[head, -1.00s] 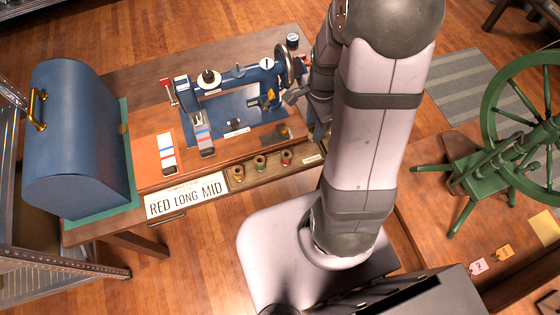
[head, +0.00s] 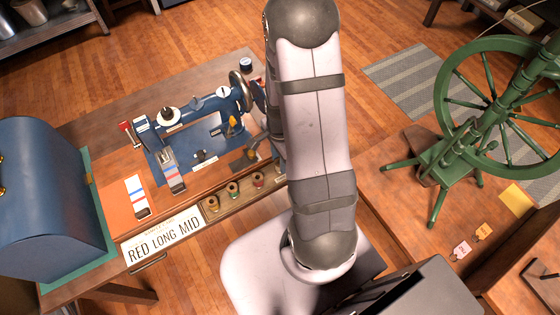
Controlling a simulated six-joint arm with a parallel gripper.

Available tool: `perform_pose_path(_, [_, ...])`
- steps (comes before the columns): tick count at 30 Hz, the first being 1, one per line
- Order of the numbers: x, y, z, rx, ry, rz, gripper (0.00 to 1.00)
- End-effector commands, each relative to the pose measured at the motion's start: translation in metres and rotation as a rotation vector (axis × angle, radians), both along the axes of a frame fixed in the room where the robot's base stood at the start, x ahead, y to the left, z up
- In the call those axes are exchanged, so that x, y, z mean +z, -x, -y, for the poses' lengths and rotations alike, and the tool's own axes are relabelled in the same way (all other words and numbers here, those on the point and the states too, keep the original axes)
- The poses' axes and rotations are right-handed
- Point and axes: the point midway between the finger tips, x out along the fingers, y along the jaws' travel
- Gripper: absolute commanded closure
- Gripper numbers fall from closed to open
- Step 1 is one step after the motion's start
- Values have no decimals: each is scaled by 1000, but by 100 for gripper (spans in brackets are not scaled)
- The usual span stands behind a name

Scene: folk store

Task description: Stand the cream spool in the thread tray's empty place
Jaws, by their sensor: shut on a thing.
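The thread tray (head: 240,198) is a long wooden tray along the table's front edge. My arm covers the tray's right end, so I cannot make out the empty place. My gripper is hidden behind my arm, and I cannot see its fingers or anything in them. I cannot pick out the cream spool for certain; a pale spool-like piece (head: 168,114) sits on top of the sewing machine.
A blue sewing machine (head: 195,120) stands behind the tray. A sign reading RED LONG MID (head: 163,239) is left of the tray. A blue domed case (head: 45,200) stands at the left. A green spinning wheel (head: 440,150) is on the right-hand table.

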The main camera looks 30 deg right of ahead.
Motion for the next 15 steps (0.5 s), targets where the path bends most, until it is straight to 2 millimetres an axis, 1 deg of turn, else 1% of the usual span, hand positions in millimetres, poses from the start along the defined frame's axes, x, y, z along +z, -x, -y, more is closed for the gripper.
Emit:
perform_pose_path(3, [-11,0,0,0,-1,-2,82])
perform_pose_path(6, [-16,0,0,0,0,0,82])
perform_pose_path(15, [-17,0,0,0,0,1,82])
